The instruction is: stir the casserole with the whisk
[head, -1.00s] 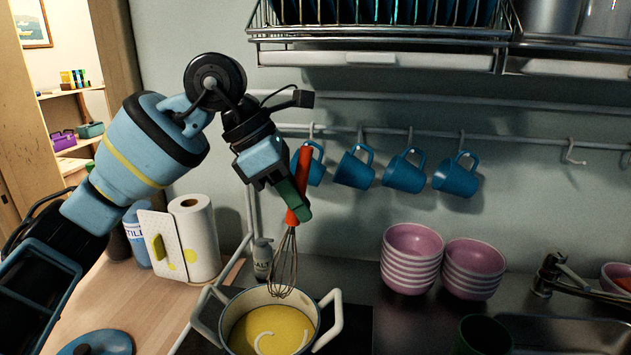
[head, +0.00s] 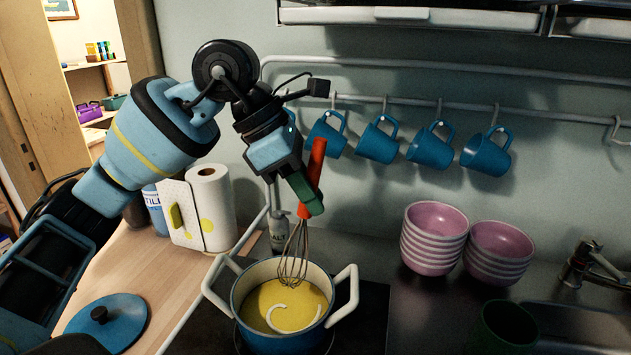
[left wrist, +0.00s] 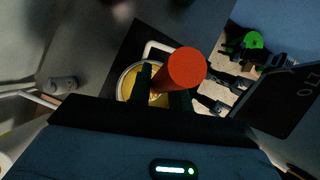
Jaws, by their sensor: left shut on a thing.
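The casserole (head: 250,338) is a blue pot with cream handles and yellow contents, standing on the dark hob. My left gripper (head: 308,205) is shut on the orange handle of the whisk (head: 297,255), above the back right part of the pot. The whisk hangs nearly upright, and its wire end is inside the pot's opening; I cannot tell whether it touches the yellow contents. In the left wrist view the whisk's handle end (left wrist: 184,68) stands between the fingers, with part of the casserole (left wrist: 127,80) behind. My right gripper is not in view.
A blue lid (head: 125,325) lies on the wooden counter at left. A paper towel roll (head: 212,205) and a salt shaker (head: 278,232) stand behind. Pink bowls (head: 434,240) are stacked at right near the sink. Blue mugs (head: 376,142) hang behind my gripper.

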